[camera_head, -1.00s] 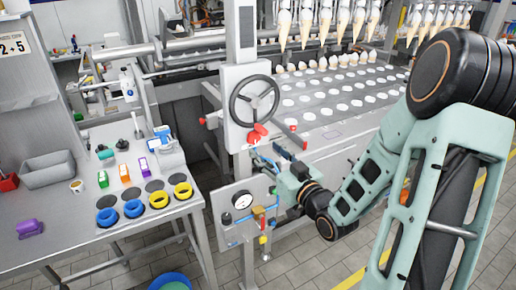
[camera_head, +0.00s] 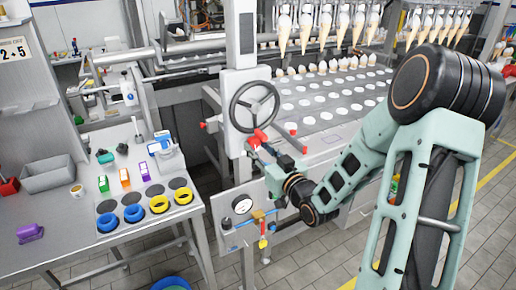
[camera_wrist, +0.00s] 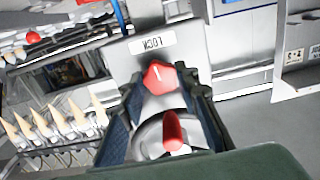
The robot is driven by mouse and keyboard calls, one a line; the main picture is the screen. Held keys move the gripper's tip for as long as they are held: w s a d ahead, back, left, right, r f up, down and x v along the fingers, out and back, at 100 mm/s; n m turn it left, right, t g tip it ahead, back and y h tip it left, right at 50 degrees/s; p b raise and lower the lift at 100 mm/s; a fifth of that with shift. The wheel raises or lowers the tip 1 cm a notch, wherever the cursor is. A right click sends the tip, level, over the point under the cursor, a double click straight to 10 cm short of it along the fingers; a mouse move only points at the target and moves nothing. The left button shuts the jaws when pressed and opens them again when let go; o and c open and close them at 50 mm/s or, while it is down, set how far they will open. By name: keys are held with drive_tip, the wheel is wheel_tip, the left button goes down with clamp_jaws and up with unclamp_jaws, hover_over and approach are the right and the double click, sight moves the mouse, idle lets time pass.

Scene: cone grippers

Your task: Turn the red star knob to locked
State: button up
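The red star knob (camera_wrist: 160,77) shows in the wrist view, with a short white mark on its face. A white label (camera_wrist: 152,43) stands beside it; its lettering is upside down and hard to read. My gripper (camera_wrist: 163,92) is open, with one dark finger on each side of the knob. A grey gap seems to show on both sides, and I cannot tell any contact. In the head view the red knob (camera_head: 257,138) is below the handwheel, and my gripper (camera_head: 268,152) is close beside it, mostly hidden by my wrist.
A dark handwheel (camera_head: 254,106) is just above the knob. A red lever (camera_head: 290,141) reaches out right of it. A panel with a gauge (camera_head: 242,206) and valves is below. Another red piece (camera_wrist: 173,131) stands between the fingers, nearer the wrist camera. A workbench is at left.

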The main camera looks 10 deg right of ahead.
drive_tip(key=shift+c, duration=1.2)
drive_tip(key=shift+m, duration=0.8)
drive_tip(key=o, duration=1.2)
drive_tip(key=shift+c, duration=0.2)
drive_tip(key=v, duration=0.7)
drive_tip(key=shift+s, duration=0.25)
